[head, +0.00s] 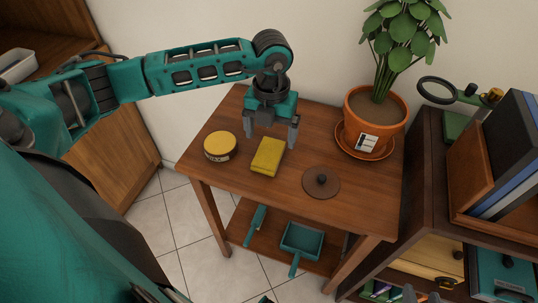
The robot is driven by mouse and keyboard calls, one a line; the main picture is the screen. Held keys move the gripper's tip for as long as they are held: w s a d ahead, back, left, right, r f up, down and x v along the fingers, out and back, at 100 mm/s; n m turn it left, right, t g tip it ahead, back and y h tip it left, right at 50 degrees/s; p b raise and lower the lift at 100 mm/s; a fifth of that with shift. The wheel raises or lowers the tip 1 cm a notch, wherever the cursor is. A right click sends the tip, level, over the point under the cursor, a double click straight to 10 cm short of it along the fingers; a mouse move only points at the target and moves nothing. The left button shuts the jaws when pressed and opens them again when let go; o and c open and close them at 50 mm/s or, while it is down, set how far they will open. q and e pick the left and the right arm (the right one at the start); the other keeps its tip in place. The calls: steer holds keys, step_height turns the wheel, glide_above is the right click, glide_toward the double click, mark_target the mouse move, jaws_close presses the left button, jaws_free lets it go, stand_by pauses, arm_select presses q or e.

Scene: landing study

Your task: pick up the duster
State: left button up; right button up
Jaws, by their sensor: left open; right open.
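The duster (267,157) looks like a folded yellow cloth lying flat on the wooden side table (225,180), between a round yellow-lidded tin and a brown disc with a knob. My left gripper (270,132) points down over the back edge of the duster. Its two fingers are apart and nothing is between them. I cannot tell its exact height above the cloth. Only the grey fingertips of my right gripper (421,295) show at the bottom edge, apart, in front of the bookcase and away from the duster.
The tin (220,147) is left of the duster and the knobbed disc (321,183) is right. A potted plant (374,110) stands at the table's back right. A teal brush (255,226) and dustpan (302,240) lie on the lower shelf. A bookcase (425,190) stands at right.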

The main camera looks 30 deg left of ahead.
mark_target(269, 153)
arm_select(q)
steer(key=f, duration=0.5)
steer(key=shift+s+a+f+b, duration=0.1)
steer(key=shift+s+f+b, duration=0.2)
steer(key=shift+c, duration=0.2)
steer(key=c, duration=1.1)
